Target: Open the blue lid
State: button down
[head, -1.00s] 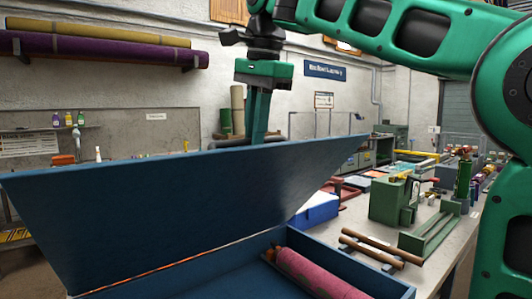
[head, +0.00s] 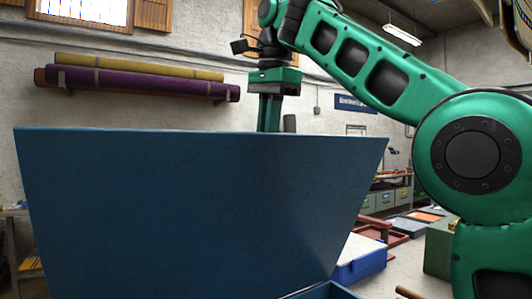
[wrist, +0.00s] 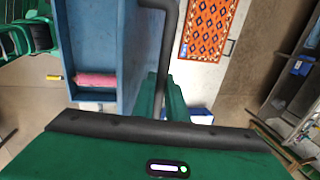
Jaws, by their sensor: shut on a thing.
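The blue lid (head: 200,205) stands raised, close to upright, and fills the lower left of the head view. My gripper (head: 269,115) is at the lid's top edge, on its far side, with its fingertips hidden behind the lid. In the wrist view, my gripper (wrist: 163,105) is shut on the dark bar handle (wrist: 168,50), which runs along the lid's outer side. The lid's blue side (wrist: 140,45) lies left of the handle. The open blue box (wrist: 88,20) is further left, with a pink roll (wrist: 95,79) inside.
An orange patterned rug (wrist: 208,28) lies on a pale surface right of the handle in the wrist view. Rolled rugs (head: 140,82) rest on a wall rack behind. Cabinets (head: 385,198) line the back.

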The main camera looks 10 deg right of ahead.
jog(key=shift+s+r, duration=0.25)
jog(key=shift+r, duration=0.05)
jog(key=c, duration=1.8)
grip_release()
jog(key=shift+s, duration=0.15)
jog(key=shift+o, duration=0.2)
jog(key=shift+f, duration=0.15)
